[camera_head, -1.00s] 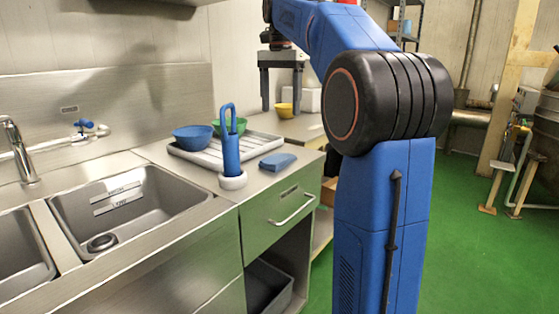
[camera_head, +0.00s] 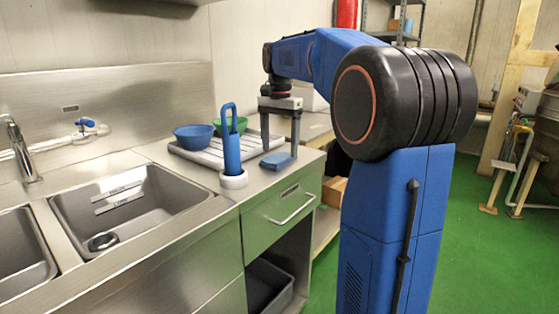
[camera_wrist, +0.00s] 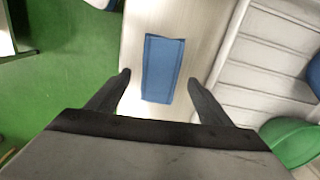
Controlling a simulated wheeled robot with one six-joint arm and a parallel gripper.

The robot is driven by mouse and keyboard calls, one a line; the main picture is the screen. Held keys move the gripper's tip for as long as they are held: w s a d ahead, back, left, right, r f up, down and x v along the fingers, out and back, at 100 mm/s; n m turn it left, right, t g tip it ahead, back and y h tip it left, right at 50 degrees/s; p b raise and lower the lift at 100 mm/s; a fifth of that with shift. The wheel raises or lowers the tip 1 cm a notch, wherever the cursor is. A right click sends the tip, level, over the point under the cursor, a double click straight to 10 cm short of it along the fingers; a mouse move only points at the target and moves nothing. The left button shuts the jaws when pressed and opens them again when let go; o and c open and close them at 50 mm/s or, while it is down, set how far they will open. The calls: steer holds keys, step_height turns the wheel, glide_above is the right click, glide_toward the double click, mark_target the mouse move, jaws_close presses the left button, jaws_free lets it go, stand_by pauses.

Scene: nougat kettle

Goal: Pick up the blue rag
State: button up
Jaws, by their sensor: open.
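The blue rag (camera_head: 277,160) lies flat and folded on the steel counter, near its right front corner, in the head view. In the wrist view the blue rag (camera_wrist: 162,69) lies ahead of and between the fingers, its length running away from me. My gripper (camera_head: 280,150) hangs pointing down over the rag, one finger on each side in the picture. In the wrist view my gripper (camera_wrist: 158,78) is open and empty, its fingers wider apart than the rag. Whether the fingertips touch the counter I cannot tell.
A blue tool in a white round holder (camera_head: 233,181) stands left of the rag. Behind is a ribbed drying tray (camera_head: 203,158) with a blue bowl (camera_head: 194,137) and a green bowl (camera_head: 240,125). Sinks (camera_head: 130,208) are at left; the counter edge drops to green floor at right.

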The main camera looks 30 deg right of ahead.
mark_target(280, 156)
steer(key=shift+f, duration=1.05)
steer(key=c, duration=1.1)
step_height(280, 156, up, 10)
steer(key=o, duration=0.4)
steer(key=c, duration=0.3)
steer(key=shift+s, duration=0.1)
